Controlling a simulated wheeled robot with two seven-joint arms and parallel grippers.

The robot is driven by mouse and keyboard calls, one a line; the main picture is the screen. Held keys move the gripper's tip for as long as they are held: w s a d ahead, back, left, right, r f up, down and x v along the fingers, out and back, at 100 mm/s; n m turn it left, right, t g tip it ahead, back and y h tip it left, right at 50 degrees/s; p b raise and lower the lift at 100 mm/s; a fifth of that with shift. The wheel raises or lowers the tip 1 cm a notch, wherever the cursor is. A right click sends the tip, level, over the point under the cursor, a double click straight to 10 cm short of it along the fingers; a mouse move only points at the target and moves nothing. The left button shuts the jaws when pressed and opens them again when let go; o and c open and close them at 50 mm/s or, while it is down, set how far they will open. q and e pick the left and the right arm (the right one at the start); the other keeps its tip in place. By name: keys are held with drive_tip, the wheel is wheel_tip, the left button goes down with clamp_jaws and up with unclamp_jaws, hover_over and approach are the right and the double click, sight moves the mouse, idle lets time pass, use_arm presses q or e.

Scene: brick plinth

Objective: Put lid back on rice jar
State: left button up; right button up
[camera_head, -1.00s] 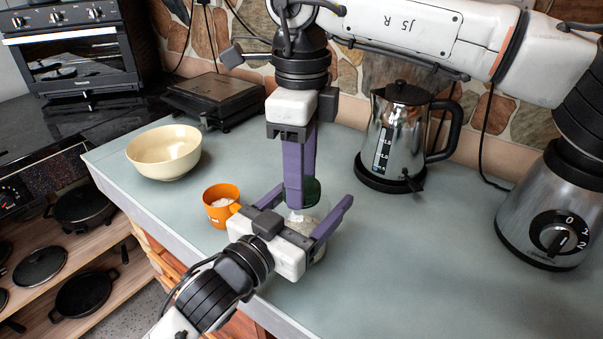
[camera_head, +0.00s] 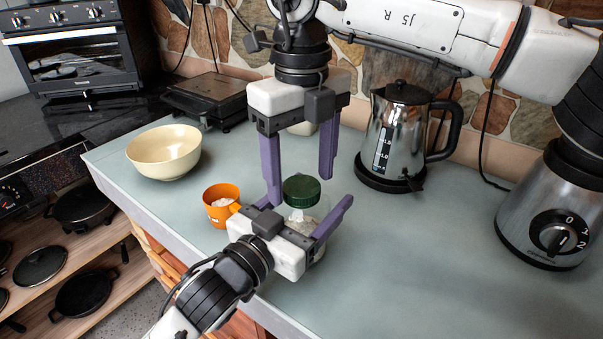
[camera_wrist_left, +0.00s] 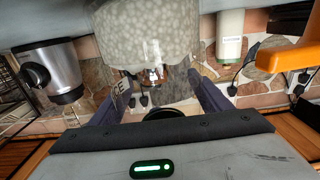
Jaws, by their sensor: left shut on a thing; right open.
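The rice jar (camera_head: 303,214) is clear glass with pale rice in it. It stands upright on the grey-green counter and also shows in the left wrist view (camera_wrist_left: 150,35). The dark green lid (camera_head: 301,189) sits on top of the jar and looks level; how tightly it is seated cannot be told. My left gripper (camera_head: 311,203) is shut around the jar's body, with one finger on each side. My right gripper (camera_head: 299,187) is open, its fingers pointing down on either side of the lid, apparently not gripping it. The left gripper hides the jar's lower front.
An orange cup (camera_head: 221,205) with white contents stands close left of the jar. A cream bowl (camera_head: 164,151) is further left. A metal kettle (camera_head: 393,135) and a blender base (camera_head: 548,215) stand to the right. The front right counter is clear.

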sight(302, 221)
use_arm(q)
drive_tip(key=o, duration=2.2)
use_arm(e)
wheel_tip(302, 221, up, 11)
drive_tip(key=shift+r, duration=0.2)
use_arm(q)
drive_tip(key=b+v, duration=0.1)
drive_tip(key=v, duration=0.9)
drive_tip(key=shift+s, duration=0.15)
use_arm(e)
drive_tip(key=shift+f, duration=0.45)
use_arm(q)
drive_tip(key=shift+s+f, duration=0.1)
use_arm(e)
drive_tip(key=shift+f, duration=0.1)
